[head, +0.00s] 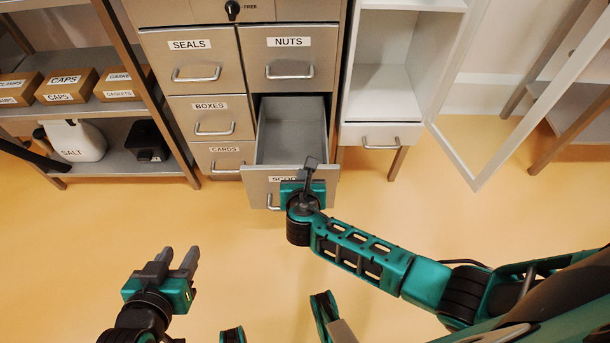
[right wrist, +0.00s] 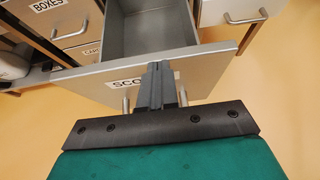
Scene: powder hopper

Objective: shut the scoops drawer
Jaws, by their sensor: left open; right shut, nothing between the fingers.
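The scoops drawer (head: 262,175) is pulled out from the grey cabinet and looks empty inside. Its label is partly hidden behind my right gripper; its front and label also show in the right wrist view (right wrist: 120,82). The drawer handle (head: 272,202) is partly covered. My right gripper (head: 310,165) is shut and empty, with its fingers at the drawer front, close to the top edge; I cannot tell whether they touch it. In the right wrist view the closed fingers (right wrist: 160,75) overlap the label. My left gripper (head: 178,262) is open and empty, over the floor at lower left, away from the drawer.
Closed drawers for seals (head: 193,58), nuts (head: 288,57), boxes (head: 211,118) and cards (head: 222,158) surround the opening. A white cabinet (head: 380,90) with an open glass door (head: 500,110) stands right. A shelf (head: 110,133) with boxes and a salt jug is left. Floor in front is clear.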

